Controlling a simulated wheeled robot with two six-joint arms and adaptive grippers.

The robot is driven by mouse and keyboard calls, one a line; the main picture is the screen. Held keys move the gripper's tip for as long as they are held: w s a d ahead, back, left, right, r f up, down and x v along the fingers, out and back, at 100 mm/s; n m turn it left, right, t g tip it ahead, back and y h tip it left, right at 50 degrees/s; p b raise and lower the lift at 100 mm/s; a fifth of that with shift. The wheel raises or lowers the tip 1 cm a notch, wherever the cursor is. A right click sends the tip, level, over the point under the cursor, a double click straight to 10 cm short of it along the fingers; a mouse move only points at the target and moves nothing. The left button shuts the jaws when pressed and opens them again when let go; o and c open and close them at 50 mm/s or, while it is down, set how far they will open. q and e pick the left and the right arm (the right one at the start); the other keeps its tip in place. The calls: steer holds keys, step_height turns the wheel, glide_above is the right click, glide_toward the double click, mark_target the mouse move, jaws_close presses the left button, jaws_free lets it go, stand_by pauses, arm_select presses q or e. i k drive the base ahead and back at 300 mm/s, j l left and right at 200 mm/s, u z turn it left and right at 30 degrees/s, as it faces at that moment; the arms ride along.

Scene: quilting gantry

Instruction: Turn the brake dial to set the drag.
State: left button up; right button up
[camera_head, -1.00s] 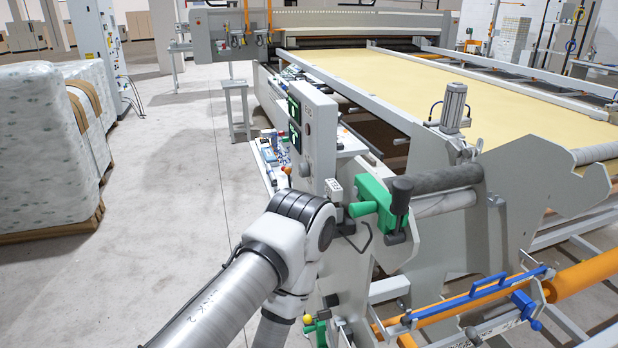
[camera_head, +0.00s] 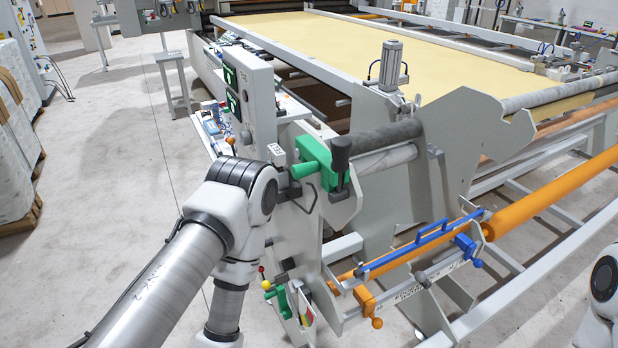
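I cannot tell for sure which part is the brake dial. At the near end of the roller on the gantry frame (camera_head: 385,225) is a green block (camera_head: 313,154) with a green handle and an upright black knob (camera_head: 341,152). Lower down are a smaller green fitting (camera_head: 283,300) with red and yellow ball knobs and an orange clamp (camera_head: 367,303). My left arm stands left of the green block, its forearm pointing down out of the picture. Only a bit of my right arm shows at the right edge. Neither gripper is in view.
An orange roller (camera_head: 545,200) and a blue bar (camera_head: 420,246) run along the near side. Yellow fabric (camera_head: 400,60) covers the table.

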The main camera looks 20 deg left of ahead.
mark_target(246, 139)
steer(key=k+j, duration=0.1)
steer(key=j, duration=0.75)
steer(key=k+j+u, duration=0.1)
steer(key=j, duration=0.75)
steer(key=k+j, duration=0.15)
steer(key=j, duration=0.7)
